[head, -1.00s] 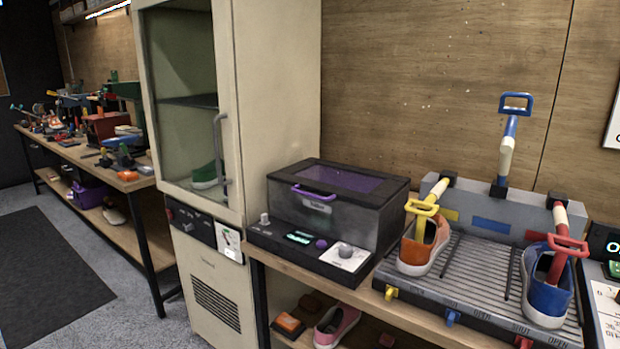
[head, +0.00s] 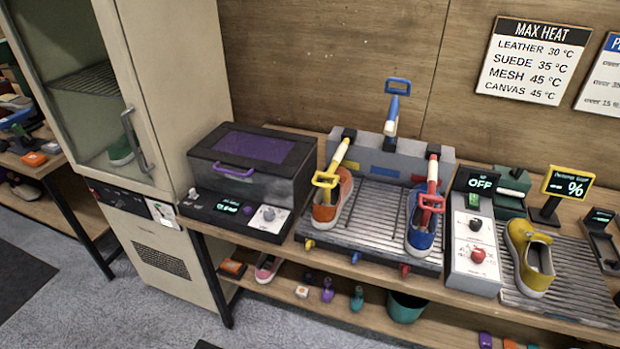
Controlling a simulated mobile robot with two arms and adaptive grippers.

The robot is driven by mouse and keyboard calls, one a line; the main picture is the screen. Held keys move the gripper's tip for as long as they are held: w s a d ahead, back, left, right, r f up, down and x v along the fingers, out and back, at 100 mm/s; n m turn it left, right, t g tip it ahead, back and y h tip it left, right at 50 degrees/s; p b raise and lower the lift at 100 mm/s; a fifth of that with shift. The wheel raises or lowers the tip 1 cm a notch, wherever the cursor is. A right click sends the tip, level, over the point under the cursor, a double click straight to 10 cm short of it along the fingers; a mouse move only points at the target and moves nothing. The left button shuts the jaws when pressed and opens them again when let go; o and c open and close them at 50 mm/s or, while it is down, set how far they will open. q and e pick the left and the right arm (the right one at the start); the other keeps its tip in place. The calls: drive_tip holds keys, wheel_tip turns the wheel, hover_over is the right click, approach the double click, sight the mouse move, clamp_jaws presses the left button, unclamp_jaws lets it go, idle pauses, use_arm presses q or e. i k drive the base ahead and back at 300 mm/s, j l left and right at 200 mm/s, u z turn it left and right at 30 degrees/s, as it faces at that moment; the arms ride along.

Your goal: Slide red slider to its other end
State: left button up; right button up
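The red slider (head: 405,270) appears as a small red tab on the front edge of the ribbed drying tray (head: 372,256). It sits below the blue sneaker (head: 420,235), toward the right of that edge. A red-handled lever (head: 432,200) leans down into the blue sneaker. A yellow tab (head: 310,244) and a blue tab (head: 355,257) sit on the same front edge, to the left. The markings by the tabs are too small to read now. Neither of my grippers shows in this view.
An orange sneaker (head: 328,210) with a yellow-handled lever (head: 335,165) stands on the tray's left. A control box (head: 474,245) reading OFF, with a red knob, is close on the right. A lidded box (head: 250,165) is on the left. The tray's middle is clear.

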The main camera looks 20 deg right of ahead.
sight(404, 269)
drive_tip(key=l+z, duration=0.1)
drive_tip(key=z, duration=0.3)
drive_tip(key=i+z, duration=0.1)
drive_tip(key=z, duration=0.3)
drive_tip(key=l+z, duration=0.1)
drive_tip(key=z, duration=0.3)
